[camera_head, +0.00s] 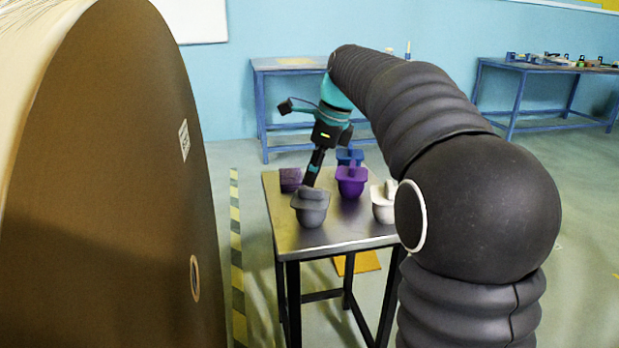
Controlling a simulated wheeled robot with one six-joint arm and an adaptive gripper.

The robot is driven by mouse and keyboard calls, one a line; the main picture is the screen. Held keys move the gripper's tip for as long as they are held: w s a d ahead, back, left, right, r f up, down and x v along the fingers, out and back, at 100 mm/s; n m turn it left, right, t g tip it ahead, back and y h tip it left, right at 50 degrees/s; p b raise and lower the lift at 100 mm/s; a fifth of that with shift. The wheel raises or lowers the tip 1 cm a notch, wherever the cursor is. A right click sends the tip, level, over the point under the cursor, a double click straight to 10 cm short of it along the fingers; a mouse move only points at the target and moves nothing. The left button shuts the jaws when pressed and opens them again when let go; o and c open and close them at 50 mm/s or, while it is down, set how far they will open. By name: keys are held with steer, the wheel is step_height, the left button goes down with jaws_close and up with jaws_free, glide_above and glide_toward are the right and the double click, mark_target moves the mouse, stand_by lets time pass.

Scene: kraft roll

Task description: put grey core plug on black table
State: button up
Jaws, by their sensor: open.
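The grey core plug (312,212) stands near the front left of a small table (345,232) with a bare metal top and black legs. It has a rounded cup-like body and a wide rim. My gripper (313,172) reaches down from above and behind the plug, with its dark fingertip end close to the plug's top. It is open and holds nothing that I can see. I cannot tell whether it touches the plug, and the fingers partly overlap in this view.
A purple plug (351,182), a blue plug (349,157), a white plug (382,205) and a dark purple block (290,180) share the tabletop. A huge brown kraft roll (110,190) fills the left. My arm hides the table's right side. Blue workbenches (290,70) stand behind.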

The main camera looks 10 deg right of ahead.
steer(key=p+v, duration=0.1)
steer(key=v, duration=0.8)
steer(key=shift+p, duration=0.4)
steer(key=shift+s+r, duration=0.1)
steer(key=shift+s, duration=0.1)
steer(key=s+a+f+n+t+h, duration=0.1)
steer(key=s+f+n, duration=0.9)
steer(key=s, duration=0.4)
steer(key=s+a+f+n+t+h, duration=0.1)
steer(key=s+f+n+t+h, duration=0.1)
steer(key=s+f+n, duration=0.8)
steer(key=s+n, duration=0.2)
steer(key=s, duration=0.1)
steer(key=shift+s+a+n+t, duration=0.3)
steer(key=shift+s, duration=0.1)
